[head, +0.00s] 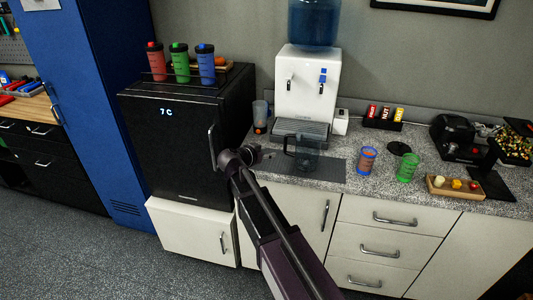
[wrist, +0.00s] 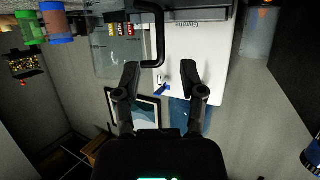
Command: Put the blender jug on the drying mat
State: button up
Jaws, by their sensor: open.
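The blender jug (head: 307,152) is clear and dark-tinted, with a black handle on its left. It is upright on the counter in front of the water dispenser, and its base overlaps a dark flat mat (head: 331,173), which looks like the drying mat. My gripper (head: 246,155) is left of the jug, level with its handle. In the wrist view, which is upside down, my gripper (wrist: 160,72) is open and empty. The jug (wrist: 115,50) shows there too, its handle reaching towards the gap between the fingertips. I cannot tell whether they touch.
A red-and-blue cup (head: 367,161) and a green cup (head: 407,168) stand right of the jug. A wooden tray (head: 440,191) and another dark flat piece (head: 490,184) lie further right. The water dispenser (head: 305,90) stands behind; a black fridge (head: 180,140) is at left.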

jog(key=s+d+f+n+g+y, duration=0.3)
jog(key=s+d+f+g, duration=0.3)
jog(key=s+d+f, duration=0.35)
jog(key=s+d+f+n+g+y, duration=0.1)
jog(key=s+n+y, duration=0.4)
jog(key=s, duration=1.1)
jog(key=f+g+y, duration=0.1)
jog(key=g, duration=0.1)
jog(key=shift+n+g, duration=0.3)
jog(key=shift+g, duration=0.1)
jog(key=shift+w, duration=0.1)
notch_tip(320, 180, up, 4)
jog(key=p, duration=0.3)
jog(key=shift+d+f+p, duration=0.1)
jog(key=shift+f+p, duration=0.15)
jog(key=shift+p, duration=0.15)
